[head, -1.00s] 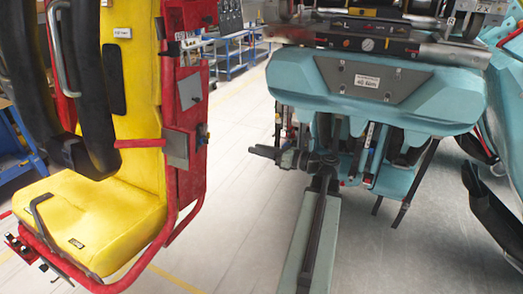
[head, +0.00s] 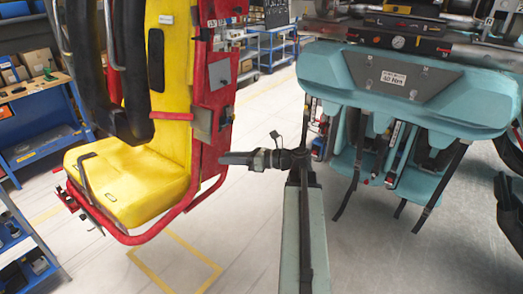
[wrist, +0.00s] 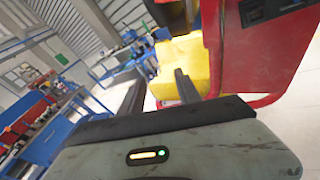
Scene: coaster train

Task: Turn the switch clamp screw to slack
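My gripper (head: 224,158) reaches out to the left from my arm, beside the right edge of the red seat frame (head: 207,150) in the head view. In the wrist view, the two dark fingers of my gripper (wrist: 158,88) stand apart with nothing between them. The yellow seat (wrist: 182,65) shows beyond the fingers, and a red panel (wrist: 262,55) fills the upper right. A grey plate (head: 219,74) and a small dark fitting (head: 227,117) sit on the red side. I cannot make out the switch clamp screw in either view.
Teal seats (head: 425,95) with hanging straps stand on the right in the head view. Black restraint bars (head: 115,90) hang over the yellow seat. A blue workbench (head: 35,125) is at the left. The floor between the two seat units is clear.

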